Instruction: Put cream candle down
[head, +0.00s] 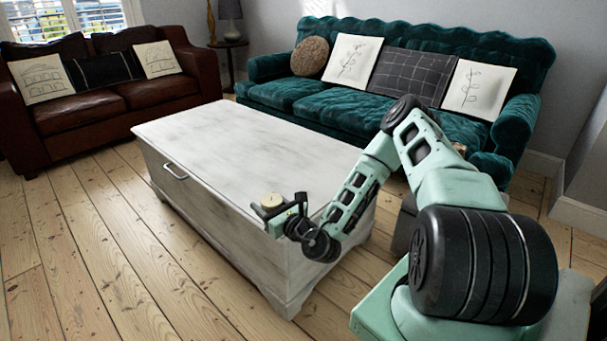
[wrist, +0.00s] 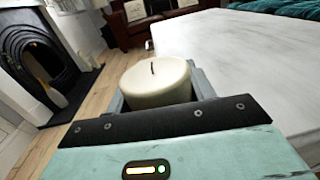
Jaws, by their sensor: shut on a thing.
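The cream candle (wrist: 156,84) is a short, wide cylinder with a dark wick, upright between the fingers of my gripper in the wrist view. In the head view the candle (head: 270,201) shows small at the end of my arm. My gripper (head: 269,210) is shut on it, near the front edge of the white chest-like table (head: 220,140). In the wrist view the tabletop (wrist: 240,60) lies to the right of the candle. The candle's lower part is hidden by the gripper, and I cannot tell whether it touches the table.
The tabletop is bare. A green sofa (head: 300,96) with cushions stands behind it, and a brown leather sofa (head: 80,117) stands at the left. A fireplace (wrist: 45,65) shows at the left of the wrist view. Floorboards (head: 110,240) left of the table are clear.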

